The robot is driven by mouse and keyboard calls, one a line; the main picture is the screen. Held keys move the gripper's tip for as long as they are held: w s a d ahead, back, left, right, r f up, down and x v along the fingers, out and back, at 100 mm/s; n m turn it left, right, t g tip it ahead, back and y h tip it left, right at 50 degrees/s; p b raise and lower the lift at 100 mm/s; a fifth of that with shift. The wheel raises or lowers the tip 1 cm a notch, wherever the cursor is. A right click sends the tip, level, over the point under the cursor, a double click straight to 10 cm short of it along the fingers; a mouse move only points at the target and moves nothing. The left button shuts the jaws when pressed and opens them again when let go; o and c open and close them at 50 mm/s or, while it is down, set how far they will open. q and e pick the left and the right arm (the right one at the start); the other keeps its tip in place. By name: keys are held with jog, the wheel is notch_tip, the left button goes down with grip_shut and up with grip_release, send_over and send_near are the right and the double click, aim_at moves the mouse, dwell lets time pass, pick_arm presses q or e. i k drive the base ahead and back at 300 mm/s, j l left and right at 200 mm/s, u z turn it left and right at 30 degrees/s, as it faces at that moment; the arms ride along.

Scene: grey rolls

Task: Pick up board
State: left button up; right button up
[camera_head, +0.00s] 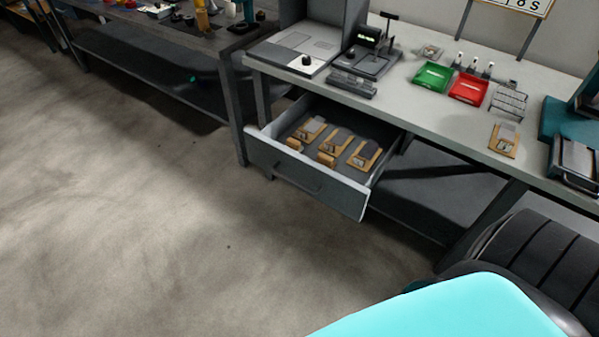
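A small tan board (503,139) with a grey piece on it lies on the right part of the light grey worktop, near its front edge. Several similar tan boards (364,155) with grey pieces lie in the open drawer (305,180) under the worktop. Two smaller tan pieces there are partly hidden by the drawer's front. I cannot tell which board is meant. Neither of my grippers is in view.
The worktop (455,115) also holds a green tray (432,77), a red tray (468,88), a wire rack (508,101) and grey devices (296,47). The pulled-out drawer juts over the floor. A dark bench (150,45) stands at upper left. Open floor (130,220) lies at left.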

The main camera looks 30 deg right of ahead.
aim_at(337, 139)
jog(key=z, duration=1.25)
